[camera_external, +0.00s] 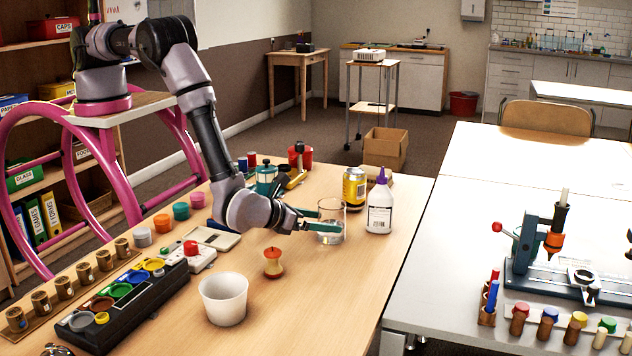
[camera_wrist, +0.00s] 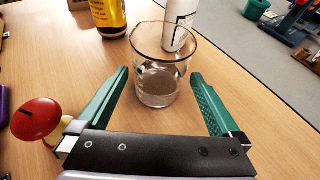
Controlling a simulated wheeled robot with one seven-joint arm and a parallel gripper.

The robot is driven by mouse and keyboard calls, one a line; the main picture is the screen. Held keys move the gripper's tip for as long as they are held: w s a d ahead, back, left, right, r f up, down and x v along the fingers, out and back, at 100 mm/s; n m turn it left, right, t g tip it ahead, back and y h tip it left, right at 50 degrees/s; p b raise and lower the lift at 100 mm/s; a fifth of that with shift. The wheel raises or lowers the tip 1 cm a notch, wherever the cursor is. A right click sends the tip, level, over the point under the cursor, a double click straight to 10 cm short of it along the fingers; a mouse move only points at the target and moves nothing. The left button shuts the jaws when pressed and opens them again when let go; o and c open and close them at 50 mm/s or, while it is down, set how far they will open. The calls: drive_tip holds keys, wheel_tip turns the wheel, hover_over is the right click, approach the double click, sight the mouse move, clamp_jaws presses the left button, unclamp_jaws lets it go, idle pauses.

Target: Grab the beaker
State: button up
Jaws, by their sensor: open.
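A clear glass beaker (camera_wrist: 160,85) with some clear liquid in its lower part stands upright on the wooden table. It also shows in the external view (camera_external: 333,213), in front of a yellow can and a white bottle. My gripper (camera_wrist: 160,80) is open with its green fingers reaching along either side of the beaker. In the wrist view the beaker sits between the fingertips, with a gap visible on each side. In the external view my gripper (camera_external: 318,222) is low over the table, and one finger partly overlaps the beaker.
A yellow can (camera_external: 354,188) and a white bottle with a purple tip (camera_external: 379,207) stand just behind the beaker. An apple core (camera_external: 273,263) and a white cup (camera_external: 224,298) stand nearer the camera. The table right of the cup is clear.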

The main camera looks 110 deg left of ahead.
sight(331, 222)
drive_tip(key=x, duration=0.3)
drive_tip(key=shift+a, duration=0.1)
drive_tip(key=c, duration=1.4)
drive_tip(key=shift+o, duration=0.2)
drive_tip(key=shift+w+r, duration=0.1)
drive_tip(key=shift+r, duration=0.1)
